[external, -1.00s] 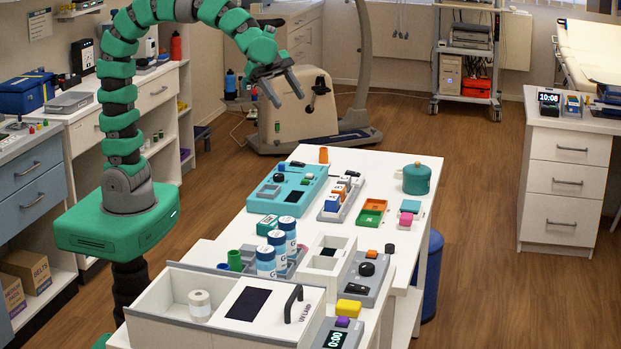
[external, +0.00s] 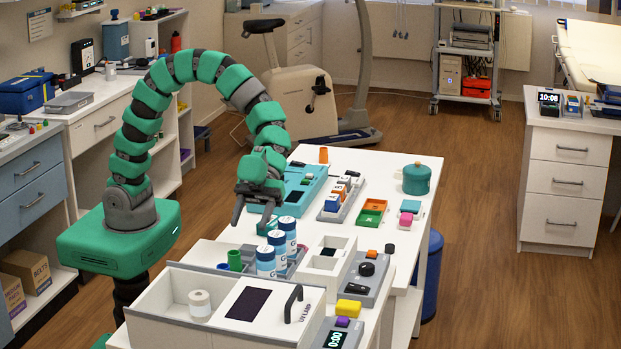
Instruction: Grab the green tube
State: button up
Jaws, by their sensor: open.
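The green tube (external: 235,260) stands upright at the left side of the white table, left of several white-and-blue canisters (external: 266,261). Its open top shows. My gripper (external: 250,221) points down above and slightly right of the green tube, behind it in the picture. Its jaws are open with nothing seen between them, and it is apart from the tube.
A white box with a UV lamp lid (external: 247,304) fills the near end of the table (external: 385,165). A teal tray (external: 301,197) lies behind the gripper. The canisters stand close to the tube's right. The table's far right has bare room.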

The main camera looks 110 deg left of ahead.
aim_at(234, 256)
jog(key=x, duration=0.5)
jog(key=shift+d+f, duration=0.25)
jog(key=shift+d, duration=0.05)
jog(key=shift+s+x, duration=0.2)
jog(key=shift+x, duration=1.1)
jog(key=shift+s+x, duration=0.15)
jog(key=shift+x, duration=1.15)
jog(key=c, duration=1)
